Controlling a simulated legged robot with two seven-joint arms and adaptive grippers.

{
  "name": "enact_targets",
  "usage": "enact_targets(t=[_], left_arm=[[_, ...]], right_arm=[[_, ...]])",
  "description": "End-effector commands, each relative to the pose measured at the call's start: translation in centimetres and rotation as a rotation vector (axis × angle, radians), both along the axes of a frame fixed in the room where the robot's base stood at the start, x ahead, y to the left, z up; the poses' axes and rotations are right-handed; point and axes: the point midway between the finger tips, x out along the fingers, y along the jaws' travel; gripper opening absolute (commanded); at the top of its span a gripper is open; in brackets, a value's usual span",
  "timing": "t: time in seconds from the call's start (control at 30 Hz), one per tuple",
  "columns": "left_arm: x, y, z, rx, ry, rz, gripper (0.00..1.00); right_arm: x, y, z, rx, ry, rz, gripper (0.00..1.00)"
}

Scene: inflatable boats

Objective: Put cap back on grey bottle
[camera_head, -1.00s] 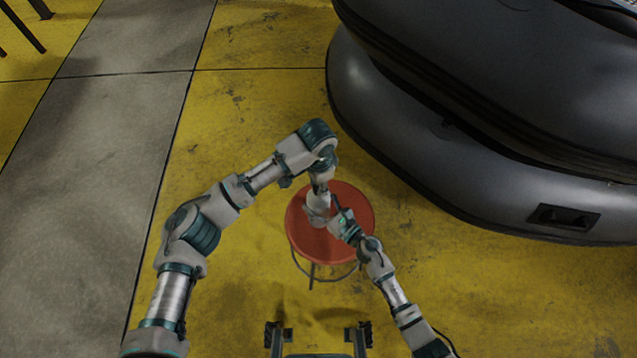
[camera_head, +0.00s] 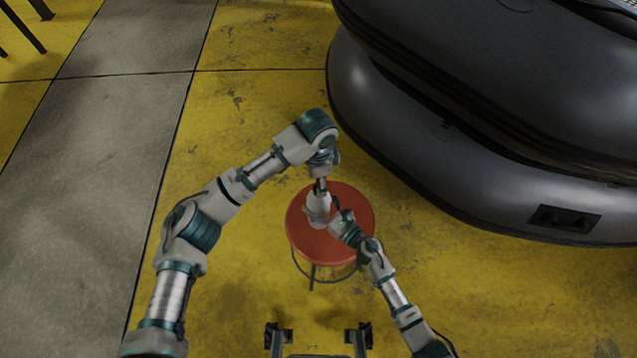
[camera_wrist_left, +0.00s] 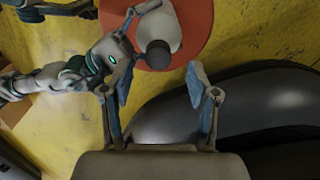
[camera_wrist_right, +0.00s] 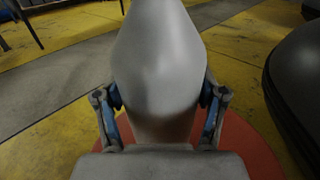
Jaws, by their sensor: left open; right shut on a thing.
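The grey bottle (camera_head: 318,208) stands upright on a red stool (camera_head: 357,215). My right gripper (camera_head: 332,214) is shut on its side; in the right wrist view the bottle (camera_wrist_right: 160,65) fills the space between the fingers, with its top out of frame. My left gripper (camera_head: 321,184) is just above the bottle. In the left wrist view its fingers (camera_wrist_left: 160,82) are spread and empty. A dark round cap (camera_wrist_left: 158,53) shows at the bottle's top, just beyond those fingers. How firmly it is seated cannot be told.
A large dark grey inflatable boat (camera_head: 450,150) lies to the right of the stool. The yellow floor (camera_head: 250,110) around the stool is clear. Dark furniture legs (camera_head: 25,28) stand far off at the upper left.

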Motion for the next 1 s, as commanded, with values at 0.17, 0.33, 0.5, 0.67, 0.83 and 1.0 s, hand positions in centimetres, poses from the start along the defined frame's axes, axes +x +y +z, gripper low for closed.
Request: enact_targets(t=[0.17,0.33,0.5,0.67,0.83,1.0], left_arm=[[0.2,-0.1,4.1,-0.001,-0.004,-0.001,0.6],[0.2,0.0,7.0,-0.001,-0.001,0.001,0.6],[0.2,0.0,8.4,0.001,-0.001,0.001,0.6],[0.2,0.0,8.6,0.001,0.0,0.001,0.6],[0.2,0.0,8.6,0.001,0.0,0.001,0.6],[0.2,0.0,8.6,0.001,0.0,0.001,0.6]], right_arm=[[0.0,0.0,0.0,0.001,-0.001,0.0,0.0],[0.0,0.0,0.0,0.0,0.0,0.0,0.0],[0.0,0.0,0.0,0.0,0.0,0.0,0.0],[0.0,0.0,0.0,0.0,0.0,0.0,0.0],[0.0,0.0,0.0,0.001,-0.001,0.0,0.73],[0.0,0.0,0.0,0.001,-0.001,0.0,0.99]])
